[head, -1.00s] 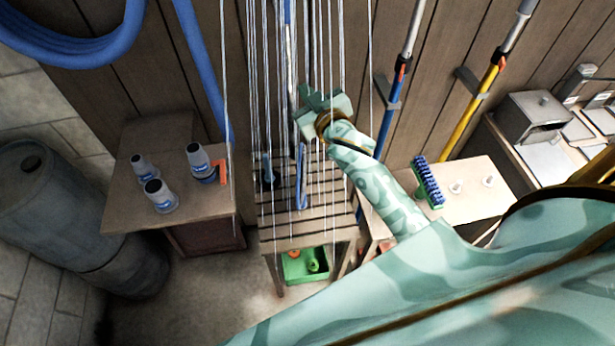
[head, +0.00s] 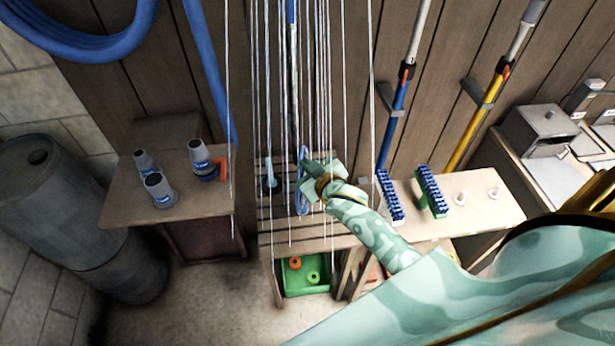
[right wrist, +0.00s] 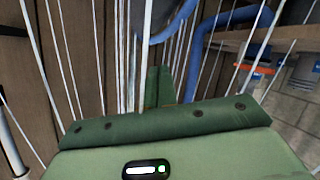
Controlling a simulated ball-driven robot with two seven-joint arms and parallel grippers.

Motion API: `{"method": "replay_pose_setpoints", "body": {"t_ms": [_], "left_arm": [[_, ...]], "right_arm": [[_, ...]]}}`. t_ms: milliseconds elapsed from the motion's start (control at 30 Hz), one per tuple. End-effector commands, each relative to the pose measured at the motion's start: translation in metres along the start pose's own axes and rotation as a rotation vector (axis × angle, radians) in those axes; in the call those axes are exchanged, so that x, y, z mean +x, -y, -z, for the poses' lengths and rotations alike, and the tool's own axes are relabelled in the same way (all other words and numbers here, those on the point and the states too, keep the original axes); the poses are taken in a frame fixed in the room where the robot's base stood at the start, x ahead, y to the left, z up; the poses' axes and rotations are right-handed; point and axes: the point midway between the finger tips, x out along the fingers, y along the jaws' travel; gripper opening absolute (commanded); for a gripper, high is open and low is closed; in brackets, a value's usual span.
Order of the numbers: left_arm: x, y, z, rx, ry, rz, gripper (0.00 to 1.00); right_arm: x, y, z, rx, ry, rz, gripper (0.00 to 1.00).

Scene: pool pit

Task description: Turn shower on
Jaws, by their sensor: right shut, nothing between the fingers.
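Many thin white streams, like falling shower water, run down the middle of the head view in front of the wooden wall; they also cross the right wrist view. The shower head is out of view above. My right gripper (head: 309,169) is shut and empty among the streams, over the slatted bench (head: 275,241). A blue loop-shaped handle (head: 301,197) hangs just beside and partly behind its fingers; I cannot tell whether they touch. The shut green fingers show in the right wrist view (right wrist: 158,86). My left gripper is not in view.
A side table (head: 130,205) with several grey-and-blue bottles is on the left, near a dark barrel (head: 60,200). Blue brushes (head: 431,190) lie on the right table. A green crate (head: 307,283) sits under the bench. Poles hang on the wall.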

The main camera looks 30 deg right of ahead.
Motion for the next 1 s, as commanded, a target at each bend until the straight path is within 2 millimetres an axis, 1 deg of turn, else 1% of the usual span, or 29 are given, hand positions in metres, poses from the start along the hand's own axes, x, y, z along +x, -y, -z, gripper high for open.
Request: {"method": "replay_pose_setpoints", "body": {"t_ms": [33, 100, 233, 867, 967, 1000], "left_arm": [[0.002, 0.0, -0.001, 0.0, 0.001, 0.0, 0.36], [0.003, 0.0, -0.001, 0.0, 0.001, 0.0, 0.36], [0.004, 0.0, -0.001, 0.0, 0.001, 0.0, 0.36], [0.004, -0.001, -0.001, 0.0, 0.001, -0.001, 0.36], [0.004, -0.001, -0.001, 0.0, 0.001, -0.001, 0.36], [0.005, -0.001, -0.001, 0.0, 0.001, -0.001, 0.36]], "right_arm": [[0.001, 0.003, -0.006, -0.001, 0.008, 0.004, 0.0], [0.002, 0.004, -0.011, -0.002, 0.015, 0.008, 0.0], [0.002, 0.006, -0.016, -0.003, 0.023, 0.012, 0.0], [0.002, 0.008, -0.017, -0.022, 0.018, 0.017, 0.0], [0.005, 0.017, -0.048, -0.032, 0.072, 0.043, 0.0], [0.005, 0.024, -0.068, -0.035, 0.106, 0.058, 0.0]]}}
